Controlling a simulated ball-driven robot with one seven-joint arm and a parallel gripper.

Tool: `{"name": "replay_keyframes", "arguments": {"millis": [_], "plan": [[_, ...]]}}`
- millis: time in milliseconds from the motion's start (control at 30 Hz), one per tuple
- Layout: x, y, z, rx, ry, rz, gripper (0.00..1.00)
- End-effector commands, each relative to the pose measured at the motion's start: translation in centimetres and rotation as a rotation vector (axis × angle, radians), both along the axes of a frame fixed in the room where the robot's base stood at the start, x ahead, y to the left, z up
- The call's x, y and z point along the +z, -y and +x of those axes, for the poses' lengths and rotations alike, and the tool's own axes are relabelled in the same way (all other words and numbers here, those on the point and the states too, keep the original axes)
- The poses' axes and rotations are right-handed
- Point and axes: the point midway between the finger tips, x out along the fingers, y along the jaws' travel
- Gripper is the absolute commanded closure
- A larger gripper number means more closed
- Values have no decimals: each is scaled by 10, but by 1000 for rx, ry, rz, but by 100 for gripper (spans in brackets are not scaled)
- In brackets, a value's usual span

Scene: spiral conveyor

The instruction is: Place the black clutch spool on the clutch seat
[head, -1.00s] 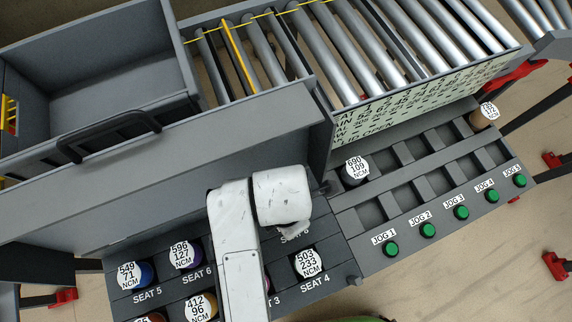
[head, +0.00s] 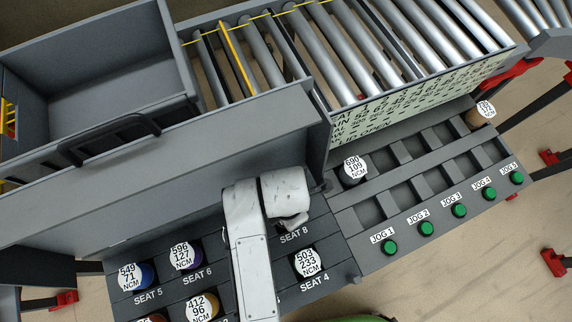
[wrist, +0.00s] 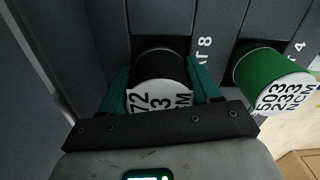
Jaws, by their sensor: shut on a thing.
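My gripper (wrist: 160,80) is shut on a black spool (wrist: 160,64) in the wrist view, with one green finger on each side. The spool's white label is partly cut off and shows "72" and "NCM". The spool is at a slot beside the SEAT 8 lettering (head: 293,236); I cannot tell whether it rests fully in the slot. In the head view my white arm hides the gripper and the held spool. Another dark spool labelled 690 109 (head: 354,168) sits in the rack to the right.
A green spool labelled 503 233 (wrist: 272,78) sits at SEAT 4, close to the right finger. Spools 549 71 (head: 132,276), 596 127 (head: 184,254) and 412 96 (head: 202,304) fill other seats. A tall grey wall (head: 160,185) stands behind the seats. Green jog buttons (head: 427,229) line the right rack.

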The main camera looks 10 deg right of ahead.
Motion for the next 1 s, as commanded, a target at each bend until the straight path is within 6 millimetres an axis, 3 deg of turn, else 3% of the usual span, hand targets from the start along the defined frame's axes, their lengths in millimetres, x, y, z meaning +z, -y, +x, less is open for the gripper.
{"name": "replay_keyframes", "arguments": {"millis": [400,433,667,1000], "plan": [[-9,0,0,-1,1,0,88],[-9,0,0,-1,0,0,36],[-9,0,0,-1,0,0,14],[-1,0,0,-1,1,0,14]]}}
